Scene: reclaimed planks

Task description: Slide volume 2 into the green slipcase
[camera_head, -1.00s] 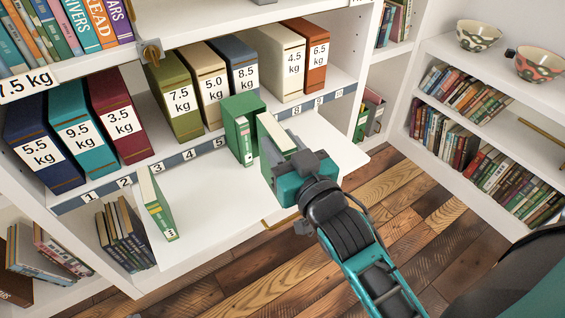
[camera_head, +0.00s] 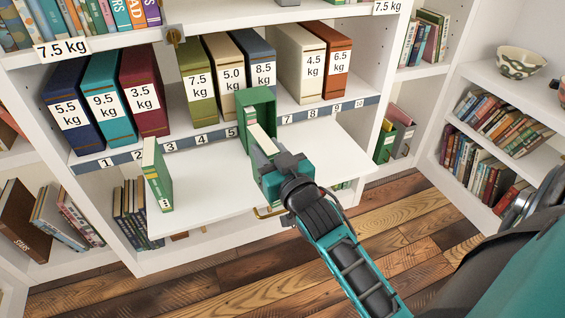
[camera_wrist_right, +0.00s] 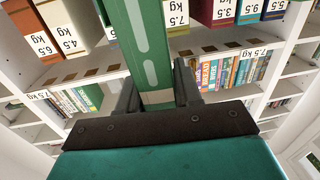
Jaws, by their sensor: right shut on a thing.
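The green slipcase (camera_head: 268,99) stands upright on the white pull-out board, its open side facing me. A green volume stands inside its left part; its spine (camera_head: 250,117) shows. My right gripper (camera_head: 270,164) is shut on another green volume (camera_head: 263,139) with pale page edges, held upright at the slipcase's opening. How far it is inside, I cannot tell. In the right wrist view the green spine (camera_wrist_right: 146,45) stands between the fingers (camera_wrist_right: 157,92). A third green volume (camera_head: 158,177) stands alone on the left of the board. My left gripper is not in view.
Weight-labelled box files stand on the shelf behind, including a teal one (camera_head: 105,98) and a red-brown one (camera_head: 330,60). A numbered strip (camera_head: 215,134) edges that shelf. The white board (camera_head: 215,175) is clear between the lone volume and the slipcase.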

